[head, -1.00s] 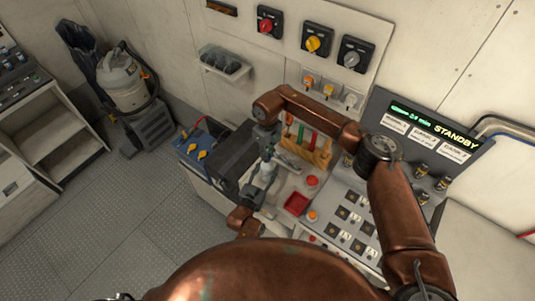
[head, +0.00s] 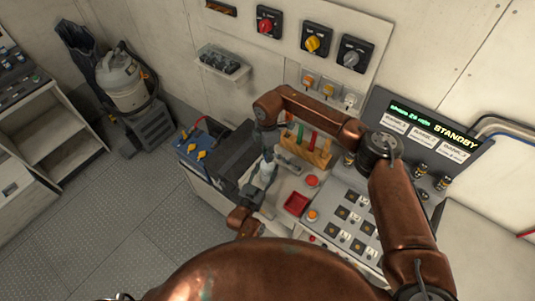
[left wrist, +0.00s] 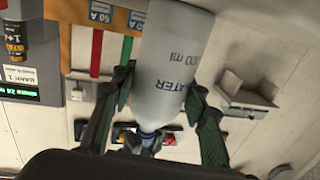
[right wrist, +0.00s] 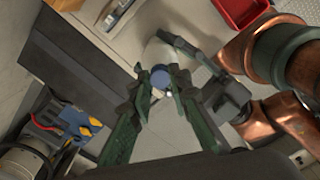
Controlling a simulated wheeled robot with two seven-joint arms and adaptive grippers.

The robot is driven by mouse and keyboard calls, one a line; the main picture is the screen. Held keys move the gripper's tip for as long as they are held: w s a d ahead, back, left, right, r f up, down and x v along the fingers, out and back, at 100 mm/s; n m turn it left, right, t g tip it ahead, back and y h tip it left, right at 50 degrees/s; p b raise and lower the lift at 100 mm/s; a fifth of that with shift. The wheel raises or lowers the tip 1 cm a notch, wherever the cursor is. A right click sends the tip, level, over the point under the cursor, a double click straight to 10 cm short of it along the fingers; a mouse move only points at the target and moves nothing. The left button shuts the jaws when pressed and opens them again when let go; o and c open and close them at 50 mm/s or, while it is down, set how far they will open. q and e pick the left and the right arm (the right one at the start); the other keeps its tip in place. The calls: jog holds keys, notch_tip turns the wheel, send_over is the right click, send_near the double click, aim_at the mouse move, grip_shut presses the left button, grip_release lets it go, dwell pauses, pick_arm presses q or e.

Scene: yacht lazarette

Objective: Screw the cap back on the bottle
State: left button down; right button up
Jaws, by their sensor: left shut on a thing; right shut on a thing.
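The grey-white bottle (head: 264,174), printed with dark letters, is held by my left gripper (head: 250,192). In the left wrist view, the bottle (left wrist: 172,65) lies between the two green fingers of my left gripper (left wrist: 155,105). The blue cap (right wrist: 160,78) is between the fingertips of my right gripper (right wrist: 157,90), in line with the bottle (right wrist: 165,52) behind it. Blue also shows at the bottle's narrow end in the left wrist view. I cannot tell whether the cap is seated on the thread. In the head view my right gripper (head: 268,150) is directly above the bottle.
A red tray (head: 297,203) and a button panel (head: 345,218) are right of the bottle. A wooden rack (head: 306,152) with coloured tools stands behind. A dark box and battery with yellow terminals (head: 200,154) are at left.

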jog(key=m, duration=1)
jog(key=o, duration=0.7)
jog(key=shift+r, duration=2.25)
jog(key=shift+c, duration=0.5)
